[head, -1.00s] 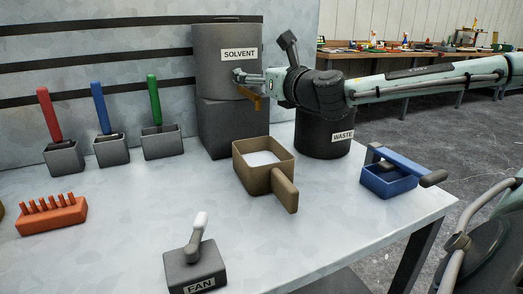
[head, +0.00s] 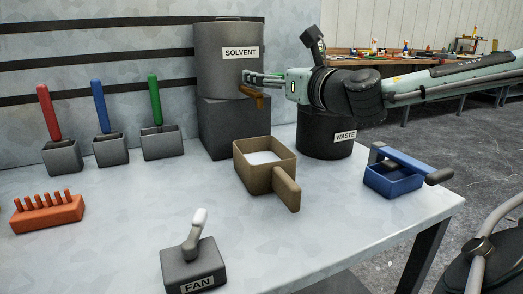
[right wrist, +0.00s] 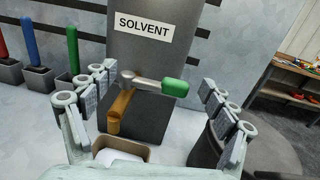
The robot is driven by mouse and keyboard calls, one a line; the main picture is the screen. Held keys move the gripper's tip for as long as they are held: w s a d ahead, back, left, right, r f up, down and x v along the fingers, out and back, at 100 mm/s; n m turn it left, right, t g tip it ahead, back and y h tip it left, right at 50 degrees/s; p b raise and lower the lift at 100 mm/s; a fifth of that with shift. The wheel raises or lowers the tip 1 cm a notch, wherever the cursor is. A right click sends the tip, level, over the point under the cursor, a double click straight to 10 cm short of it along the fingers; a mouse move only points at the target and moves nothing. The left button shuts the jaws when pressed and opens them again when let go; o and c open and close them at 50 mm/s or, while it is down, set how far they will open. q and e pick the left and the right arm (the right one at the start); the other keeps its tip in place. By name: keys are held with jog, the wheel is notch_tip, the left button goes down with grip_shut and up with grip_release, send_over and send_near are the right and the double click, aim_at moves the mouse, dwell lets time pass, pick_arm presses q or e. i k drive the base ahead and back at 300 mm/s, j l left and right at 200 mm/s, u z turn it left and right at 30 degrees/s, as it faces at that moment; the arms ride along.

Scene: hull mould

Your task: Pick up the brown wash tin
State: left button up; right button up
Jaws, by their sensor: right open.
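The brown wash tin (head: 244,176) stands upright on the bench, in front of the solvent drum's block. It is an open square box with white inside, and its thick handle (head: 287,188) points toward the front right. In the right wrist view, part of the tin (right wrist: 134,151) shows at the bottom; the wrist hides the rest. My right gripper (head: 250,78) is at the solvent drum's tap, above and behind the tin. In the right wrist view its fingers (right wrist: 158,80) are spread wide, with nothing gripped. My left gripper is not in view.
The solvent drum (head: 215,62) has an orange-brown spout (right wrist: 119,110) and a green-tipped lever (right wrist: 174,87). Brush pots, an orange rack (head: 47,213) and a fan switch (head: 193,268) are left.

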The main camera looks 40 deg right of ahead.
aim_at(264, 165)
jog(key=k+j, duration=0.15)
jog(key=k, duration=0.35)
jog(key=k+j, duration=0.15)
jog(key=k, duration=0.35)
jog(key=k+j, duration=0.15)
jog(key=k, duration=0.3)
